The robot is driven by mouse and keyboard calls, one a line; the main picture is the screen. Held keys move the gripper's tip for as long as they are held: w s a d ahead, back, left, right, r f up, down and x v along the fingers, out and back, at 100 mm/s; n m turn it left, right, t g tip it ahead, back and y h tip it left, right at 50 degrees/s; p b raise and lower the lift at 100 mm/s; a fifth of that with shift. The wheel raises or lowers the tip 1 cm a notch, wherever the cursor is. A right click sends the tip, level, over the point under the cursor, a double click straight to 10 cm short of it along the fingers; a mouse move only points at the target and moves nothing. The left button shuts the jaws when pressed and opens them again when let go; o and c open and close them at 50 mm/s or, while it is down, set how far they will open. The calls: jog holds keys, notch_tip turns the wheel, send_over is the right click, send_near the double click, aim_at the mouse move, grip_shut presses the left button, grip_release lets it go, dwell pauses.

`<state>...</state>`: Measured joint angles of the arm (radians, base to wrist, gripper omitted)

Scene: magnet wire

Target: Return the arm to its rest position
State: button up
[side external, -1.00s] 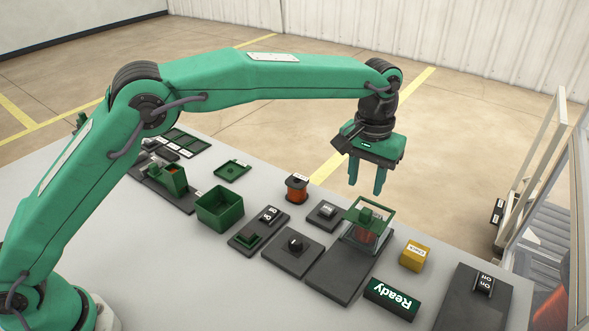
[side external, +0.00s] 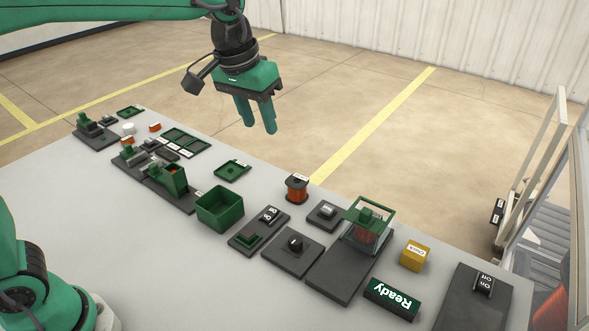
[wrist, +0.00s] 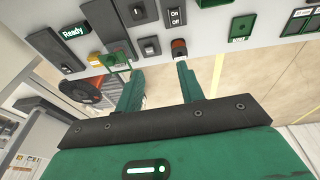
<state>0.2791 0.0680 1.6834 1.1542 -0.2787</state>
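My gripper (side external: 257,116) hangs in the air above the far side of the table in the side view, fingers pointing down. Its two green fingers stand apart with nothing between them. In the wrist view the gripper (wrist: 160,88) also shows its fingers spread and empty. The fingers are well clear of everything on the table.
The table's near left is bare.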

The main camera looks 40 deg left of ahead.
jog(key=s+a+f+t, duration=0.1)
jog(key=s+a+f, duration=0.1)
jog(key=s+a, duration=0.4)
jog(key=s+a+f+t, duration=0.2)
jog(key=s+a, duration=0.4)
jog(key=s, duration=0.7)
jog(key=shift+s+f+y, duration=0.4)
jog(key=shift+f, duration=0.1)
